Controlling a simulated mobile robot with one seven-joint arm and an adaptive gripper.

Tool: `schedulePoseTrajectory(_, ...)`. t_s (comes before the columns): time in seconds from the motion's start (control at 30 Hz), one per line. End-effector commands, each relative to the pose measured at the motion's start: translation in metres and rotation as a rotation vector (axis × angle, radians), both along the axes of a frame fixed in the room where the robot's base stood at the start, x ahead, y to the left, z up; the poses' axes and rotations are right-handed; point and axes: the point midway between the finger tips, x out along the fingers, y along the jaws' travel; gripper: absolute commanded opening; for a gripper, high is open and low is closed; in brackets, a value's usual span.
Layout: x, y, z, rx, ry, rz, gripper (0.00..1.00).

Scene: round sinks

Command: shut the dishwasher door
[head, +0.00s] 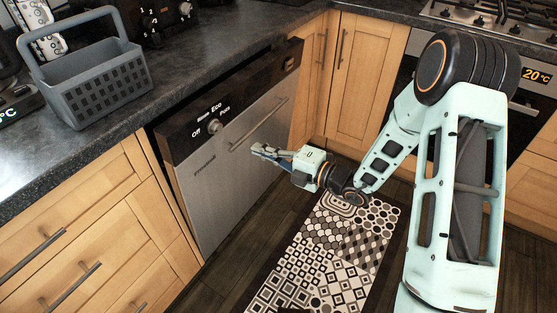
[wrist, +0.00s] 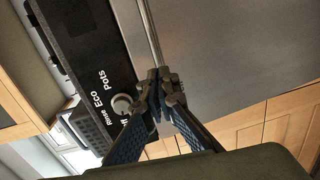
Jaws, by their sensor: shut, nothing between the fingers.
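The dishwasher door (head: 235,160) is a steel panel with a black control strip (head: 212,118) along its top. It stands slightly ajar, with a dark gap showing along its top and left edges. A long bar handle (head: 262,122) runs across its upper part. My gripper (head: 256,150) is shut and empty, in front of the door just below the handle. In the wrist view, my fingertips (wrist: 159,76) are together beside the end of the handle (wrist: 150,32), near the round knob (wrist: 122,104). I cannot tell whether they touch the door.
Wooden drawers (head: 90,245) flank the door on the left, and wooden cupboards (head: 350,80) fill the corner to the right. A grey basket (head: 95,90) stands on the dark worktop (head: 35,165) above. A patterned mat (head: 335,250) lies on the otherwise clear floor.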

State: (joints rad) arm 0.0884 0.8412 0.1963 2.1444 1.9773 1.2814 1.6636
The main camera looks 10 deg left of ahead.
Motion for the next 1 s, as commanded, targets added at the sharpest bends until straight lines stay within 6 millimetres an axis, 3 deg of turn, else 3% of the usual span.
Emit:
schedulePoseTrajectory(0.1, 0.006, 0.019, -0.003, 0.001, -0.003, 0.004, 0.00)
schedulePoseTrajectory(0.23, 0.012, 0.030, -0.004, -0.001, -0.002, 0.002, 0.00)
schedulePoseTrajectory(0.73, 0.016, 0.037, -0.002, 0.001, -0.001, 0.001, 0.00)
schedulePoseTrajectory(1.0, 0.036, 0.087, 0.009, 0.000, -0.004, 0.005, 0.00)
